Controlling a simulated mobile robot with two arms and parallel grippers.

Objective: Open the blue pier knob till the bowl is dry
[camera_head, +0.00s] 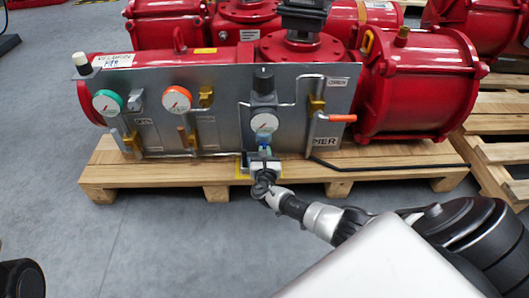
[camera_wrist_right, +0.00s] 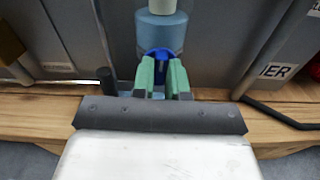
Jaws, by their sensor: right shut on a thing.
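The blue knob (camera_wrist_right: 158,53) sits under a pale blue-grey bowl (camera_wrist_right: 161,30) in the right wrist view. The green fingers of my right gripper (camera_wrist_right: 162,76) are shut on the knob from both sides, just below the bowl. In the head view, my right gripper (camera_head: 262,163) reaches up to the bowl (camera_head: 264,140) beneath the middle gauge (camera_head: 264,123). The knob is mostly hidden there. The water level in the bowl cannot be made out. A PIER label (camera_head: 322,142) is on the panel to the right. My left gripper is not in view.
The grey panel (camera_head: 225,110) carries gauges, brass fittings and an orange-handled lever (camera_head: 342,118). Red actuators (camera_head: 420,85) stand behind it on a wooden pallet (camera_head: 120,178). A black hose (camera_head: 375,167) lies on the pallet. The grey floor (camera_head: 130,245) in front is clear.

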